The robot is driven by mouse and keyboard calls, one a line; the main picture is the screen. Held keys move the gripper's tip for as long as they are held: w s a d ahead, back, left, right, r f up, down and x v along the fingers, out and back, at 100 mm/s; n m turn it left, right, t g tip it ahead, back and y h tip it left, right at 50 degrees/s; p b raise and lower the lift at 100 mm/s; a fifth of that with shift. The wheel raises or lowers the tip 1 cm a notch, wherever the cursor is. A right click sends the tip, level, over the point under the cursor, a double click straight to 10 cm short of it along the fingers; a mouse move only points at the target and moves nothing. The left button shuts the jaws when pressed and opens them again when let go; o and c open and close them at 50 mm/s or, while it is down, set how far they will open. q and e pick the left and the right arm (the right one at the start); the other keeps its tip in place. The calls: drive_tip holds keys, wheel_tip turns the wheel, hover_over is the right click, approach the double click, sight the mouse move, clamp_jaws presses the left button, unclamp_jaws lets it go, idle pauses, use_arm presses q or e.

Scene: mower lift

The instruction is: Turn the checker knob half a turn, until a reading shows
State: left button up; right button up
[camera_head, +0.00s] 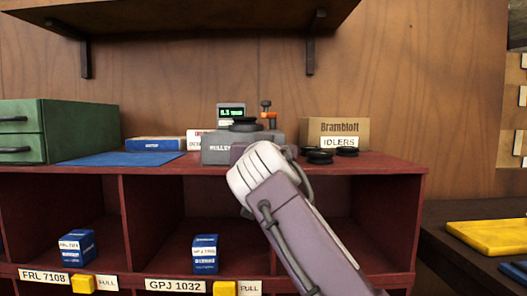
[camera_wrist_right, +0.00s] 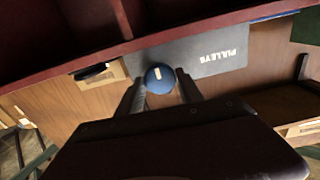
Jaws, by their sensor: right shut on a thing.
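The checker (camera_head: 222,150) is a grey box marked PULLEYS on top of the red shelf unit, with a black pulley (camera_head: 244,125) on it. Its small dark display (camera_head: 231,112) shows lit green characters, too small to read surely. In the right wrist view the blue round knob (camera_wrist_right: 153,87) with a white mark sits on the checker's grey front (camera_wrist_right: 215,52). The mark runs nearly upright in that picture. My right gripper (camera_wrist_right: 161,84) is shut on the knob, one finger on each side. In the head view my right wrist hides the knob and fingers. My left gripper is out of view.
Beside the checker stand a cardboard IDLERS box (camera_head: 345,128) and several black idlers (camera_head: 320,157). A blue mat (camera_head: 120,159) and green drawers (camera_head: 82,130) are at left. Small blue boxes (camera_head: 205,254) stand in the compartments below. A wooden shelf (camera_head: 190,15) hangs above.

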drive_tip(key=shift+f, duration=0.1)
drive_tip(key=o, duration=1.4)
drive_tip(key=s+b, duration=0.2)
drive_tip(key=s, duration=0.7)
drive_tip(key=shift+b, duration=0.35)
